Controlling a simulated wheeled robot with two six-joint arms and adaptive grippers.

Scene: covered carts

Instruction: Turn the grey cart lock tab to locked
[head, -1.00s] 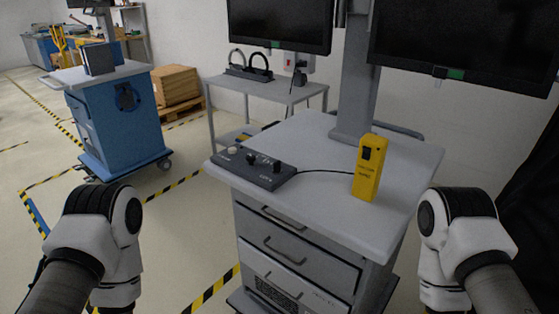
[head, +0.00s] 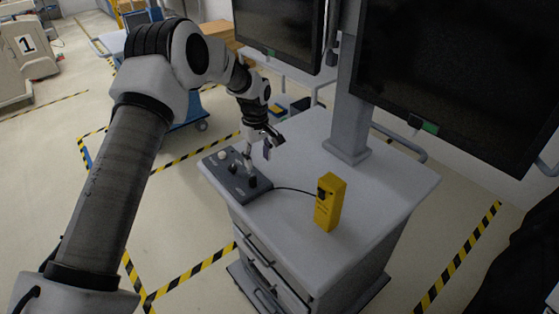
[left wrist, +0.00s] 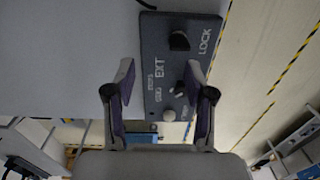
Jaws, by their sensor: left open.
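The grey cart (head: 372,192) has a dark control box (head: 222,180) on its top, near the left edge. The black lock tab (head: 252,182) is at the box's near right end. In the left wrist view, the tab (left wrist: 179,41) sits beside the word LOCK on the box (left wrist: 155,50), beyond the fingertips. My left gripper (head: 258,153) is over the box, open and empty; its two fingers (left wrist: 160,75) straddle the EXT part of the box in the wrist view. The tab's exact set position is too small to tell. My right gripper is out of view.
A yellow handheld unit (head: 330,203) stands on the cart top, cabled to the box. A monitor post (head: 346,110) and dark screens (head: 455,70) rise behind. Striped floor tape (head: 195,272) surrounds the cart. The cart top's right part is clear.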

